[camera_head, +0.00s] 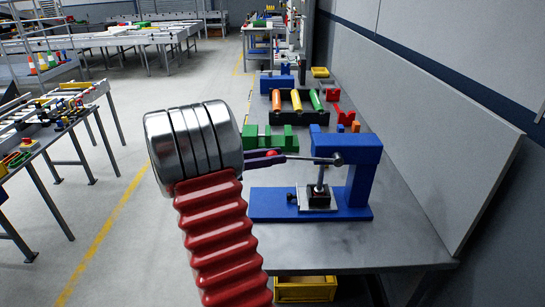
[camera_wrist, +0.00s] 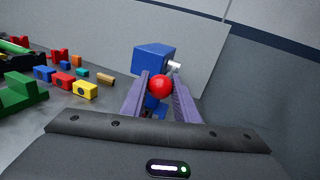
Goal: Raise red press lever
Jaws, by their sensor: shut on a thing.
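The blue press (camera_head: 357,172) stands on the grey bench at the right of the head view; its blue body (camera_wrist: 153,60) also shows in the wrist view. A thin metal lever (camera_head: 312,158) runs left from the pivot at the top of the press and looks about level. Its red ball knob (camera_wrist: 160,87) sits between the two purple fingers in the wrist view. My gripper (camera_head: 266,157) is shut on this knob; the head view shows only a little red there. The press ram points down over a small dark block (camera_head: 318,197) on the blue base.
A green vise-like block (camera_head: 270,138) and a rack with coloured cylinders (camera_head: 297,101) stand farther back on the bench. A grey panel (camera_head: 430,112) runs along the bench's right side. A yellow bin (camera_head: 305,290) sits below the front edge.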

